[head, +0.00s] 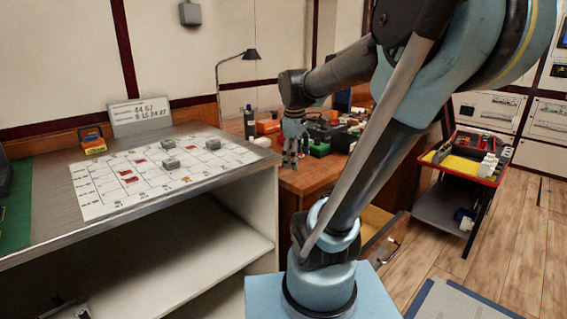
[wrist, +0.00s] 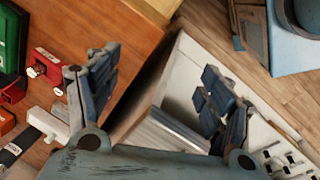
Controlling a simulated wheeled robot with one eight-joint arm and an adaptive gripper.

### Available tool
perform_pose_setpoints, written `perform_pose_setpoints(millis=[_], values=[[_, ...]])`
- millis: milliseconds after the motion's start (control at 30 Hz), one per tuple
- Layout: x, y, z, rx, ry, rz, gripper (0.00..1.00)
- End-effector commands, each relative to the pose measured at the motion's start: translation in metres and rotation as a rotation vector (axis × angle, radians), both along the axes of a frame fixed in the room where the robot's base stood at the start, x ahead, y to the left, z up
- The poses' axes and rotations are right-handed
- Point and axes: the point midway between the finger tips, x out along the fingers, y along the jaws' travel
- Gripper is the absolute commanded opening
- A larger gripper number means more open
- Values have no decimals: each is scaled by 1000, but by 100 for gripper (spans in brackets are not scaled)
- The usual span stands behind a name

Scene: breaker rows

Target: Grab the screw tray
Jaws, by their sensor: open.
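I cannot pick out the screw tray with certainty in either view. My gripper (head: 292,150) hangs fingers down over the left part of the wooden desk (head: 305,178) in the head view. In the wrist view my gripper (wrist: 155,90) is open, its two dark fingers wide apart. Nothing is between the fingers; behind the gap show the desk edge and the white cabinet. Crowded items on the desk, among them a green box (head: 319,149), are to the right of my gripper. The green box also shows in the wrist view (wrist: 9,40). My arm hides part of the desk.
A grey-topped cabinet (head: 52,197) with a marked white sheet (head: 118,190) and small blocks stands left. A trolley with a red-rimmed top (head: 488,182) stands right. A lamp (head: 250,54) rises behind the desk.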

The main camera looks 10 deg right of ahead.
Motion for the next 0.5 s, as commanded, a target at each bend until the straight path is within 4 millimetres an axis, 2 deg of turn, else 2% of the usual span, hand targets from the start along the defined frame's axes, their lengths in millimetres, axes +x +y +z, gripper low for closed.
perform_pose_setpoints(millis=[33,200,500], values=[[18,2,9,-21,10,76,74],[67,7,31,-91,46,335,74],[161,22,57,-211,127,797,74]])
